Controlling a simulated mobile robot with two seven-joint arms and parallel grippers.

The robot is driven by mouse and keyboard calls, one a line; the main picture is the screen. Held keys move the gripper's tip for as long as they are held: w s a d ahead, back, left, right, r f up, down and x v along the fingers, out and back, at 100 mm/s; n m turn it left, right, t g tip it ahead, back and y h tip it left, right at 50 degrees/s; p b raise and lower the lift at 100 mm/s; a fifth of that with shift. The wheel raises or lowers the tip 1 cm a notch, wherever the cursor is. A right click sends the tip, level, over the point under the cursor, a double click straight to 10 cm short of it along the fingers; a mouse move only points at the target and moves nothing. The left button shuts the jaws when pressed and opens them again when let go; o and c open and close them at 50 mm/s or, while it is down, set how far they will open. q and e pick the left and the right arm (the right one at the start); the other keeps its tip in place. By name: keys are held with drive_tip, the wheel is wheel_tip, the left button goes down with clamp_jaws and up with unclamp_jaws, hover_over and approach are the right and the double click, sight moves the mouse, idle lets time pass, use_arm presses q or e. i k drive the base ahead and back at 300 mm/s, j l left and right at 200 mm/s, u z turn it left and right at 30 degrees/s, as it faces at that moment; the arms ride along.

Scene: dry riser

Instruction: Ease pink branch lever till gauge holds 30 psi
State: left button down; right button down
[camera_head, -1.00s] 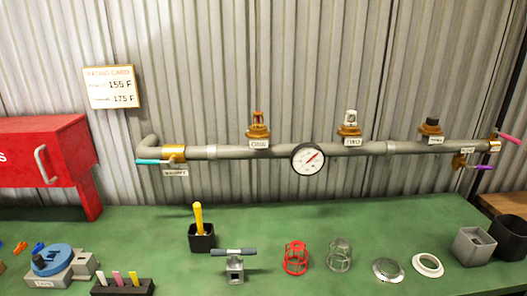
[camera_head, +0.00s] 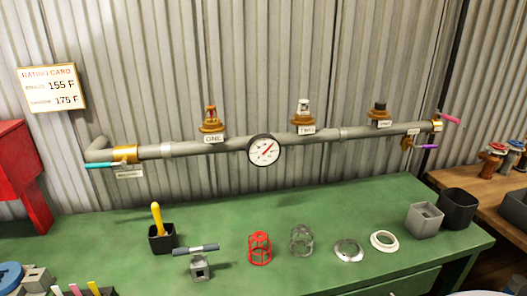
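The pink lever (camera_head: 451,119) sticks out at the right end of the grey pipe (camera_head: 200,147), on a brass valve. The round white gauge (camera_head: 264,151) sits mid-pipe with a red needle pointing to the upper right; its numbers are too small to read. A purple lever (camera_head: 429,147) hangs just below the pink one. A teal lever (camera_head: 101,165) is at the pipe's left end. Neither of my grippers shows in the head view.
Three brass fittings stand on the pipe, including the left one (camera_head: 211,119). The green bench (camera_head: 330,210) holds a red cage (camera_head: 259,248), a grey cage (camera_head: 301,240), rings and two bins (camera_head: 424,219). A wooden table (camera_head: 470,185) stands at right.

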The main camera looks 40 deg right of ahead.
sight(447, 117)
drive_tip(key=z, duration=1)
drive_tip(key=l+z, duration=0.2)
drive_tip(key=z, duration=0.2)
drive_tip(key=l+z, duration=0.2)
drive_tip(key=z, duration=0.15)
drive_tip(key=i+l, duration=0.15)
drive_tip(key=l, duration=0.25)
drive_tip(key=i+l, duration=0.2)
drive_tip(key=l, duration=0.15)
drive_tip(key=i+l, duration=0.3)
drive_tip(key=i, duration=0.1)
